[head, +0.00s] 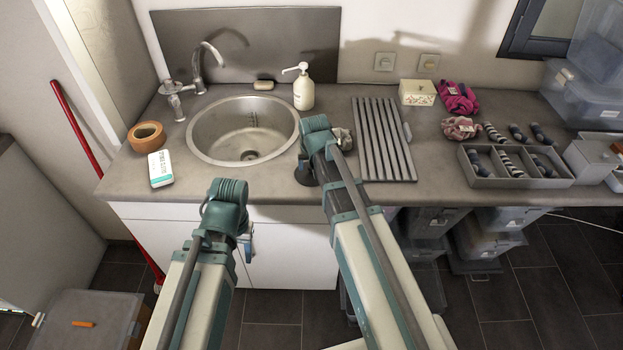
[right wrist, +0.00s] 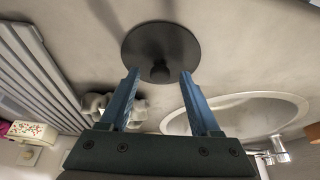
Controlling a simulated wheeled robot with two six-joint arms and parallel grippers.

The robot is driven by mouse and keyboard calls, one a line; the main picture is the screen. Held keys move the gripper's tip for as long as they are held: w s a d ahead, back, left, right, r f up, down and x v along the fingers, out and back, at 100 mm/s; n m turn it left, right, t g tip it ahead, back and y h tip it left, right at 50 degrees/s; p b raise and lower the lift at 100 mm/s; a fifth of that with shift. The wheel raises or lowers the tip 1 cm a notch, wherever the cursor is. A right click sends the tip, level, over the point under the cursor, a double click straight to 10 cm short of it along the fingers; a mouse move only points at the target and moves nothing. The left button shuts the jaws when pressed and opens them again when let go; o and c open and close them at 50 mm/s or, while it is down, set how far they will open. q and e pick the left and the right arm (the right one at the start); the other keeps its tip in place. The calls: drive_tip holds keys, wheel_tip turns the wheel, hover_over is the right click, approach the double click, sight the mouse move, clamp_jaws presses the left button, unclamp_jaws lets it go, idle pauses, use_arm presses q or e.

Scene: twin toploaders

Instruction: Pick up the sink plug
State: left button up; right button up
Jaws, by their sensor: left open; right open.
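The sink plug (right wrist: 160,45) is a dark round disc with a knob, lying on the countertop in the right wrist view. In the head view its dark edge (head: 304,175) shows beside my right arm, just right of the sink. My right gripper (right wrist: 160,75) is open, its two blue fingers pointing at the plug, with the knob between the fingertips in the picture. I cannot tell whether they touch it. My right arm mostly hides this gripper in the head view. My left gripper (head: 247,244) is open in front of the white cabinet, below the counter edge.
The round steel sink (head: 243,131) is left of the plug. A ribbed grey drainer (head: 383,140) lies to the right, with a small grey crumpled thing (right wrist: 95,104) near the plug. A soap bottle (head: 303,90) stands behind.

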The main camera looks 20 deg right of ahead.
use_arm(q)
drive_tip(key=shift+f, duration=0.2)
use_arm(e)
drive_tip(key=shift+w+f, duration=0.1)
drive_tip(key=shift+f, duration=0.15)
clamp_jaws()
drive_tip(key=shift+r, duration=0.1)
